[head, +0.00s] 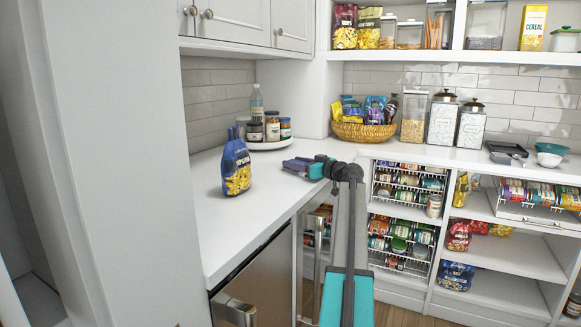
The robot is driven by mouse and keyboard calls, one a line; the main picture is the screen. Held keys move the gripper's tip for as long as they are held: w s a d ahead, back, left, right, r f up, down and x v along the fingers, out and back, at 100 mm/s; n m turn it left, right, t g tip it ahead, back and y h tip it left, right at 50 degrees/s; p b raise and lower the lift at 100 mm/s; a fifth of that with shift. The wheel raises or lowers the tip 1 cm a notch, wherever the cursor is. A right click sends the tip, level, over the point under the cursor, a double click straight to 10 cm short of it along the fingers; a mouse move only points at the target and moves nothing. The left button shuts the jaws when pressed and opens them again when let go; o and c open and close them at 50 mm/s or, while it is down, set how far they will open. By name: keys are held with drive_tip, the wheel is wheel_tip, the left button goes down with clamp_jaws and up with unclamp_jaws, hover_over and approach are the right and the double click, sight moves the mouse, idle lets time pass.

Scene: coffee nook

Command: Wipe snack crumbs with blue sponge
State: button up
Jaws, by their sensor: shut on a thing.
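My gripper (318,168) is low over the white counter, near its inner corner, at the end of my arm reaching in from the lower right. It is shut on a small dark blue-purple block (296,164), which looks like the blue sponge. The sponge is at or just above the counter surface; I cannot tell whether it touches. Part of it is hidden by the gripper. I cannot make out any crumbs on the counter (248,205) at this size.
A blue popcorn bag (237,166) stands upright on the counter left of my gripper. A round tray (266,145) with jars and a bottle is behind. A wicker basket (363,133) of snacks stands at the back right. The front left counter is clear.

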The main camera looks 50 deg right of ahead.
sight(291, 173)
drive_tip(key=shift+s+a+f+b, duration=0.1)
drive_tip(key=shift+s+a+b, duration=0.1)
drive_tip(key=shift+a, duration=0.8)
drive_tip(key=shift+s+a+f+b, duration=0.1)
drive_tip(key=shift+s+a+b, duration=0.1)
drive_tip(key=shift+a, duration=0.75)
drive_tip(key=shift+a+r, duration=0.1)
drive_tip(key=shift+s+a, duration=0.2)
drive_tip(key=shift+a, duration=0.45)
drive_tip(key=shift+s+a+r+b, duration=0.15)
drive_tip(key=shift+a+b, duration=0.1)
drive_tip(key=shift+a, duration=0.3)
drive_tip(key=shift+s+a+r+b, duration=0.1)
drive_tip(key=shift+a+b, duration=0.1)
drive_tip(key=shift+a, duration=0.35)
drive_tip(key=shift+s+a+f+b, duration=0.1)
drive_tip(key=shift+s+a+b, duration=0.15)
drive_tip(key=shift+a, duration=0.75)
drive_tip(key=shift+s+a+f+b, duration=0.1)
drive_tip(key=shift+s+a+b, duration=0.15)
drive_tip(key=shift+a, duration=0.7)
drive_tip(key=shift+r, duration=0.1)
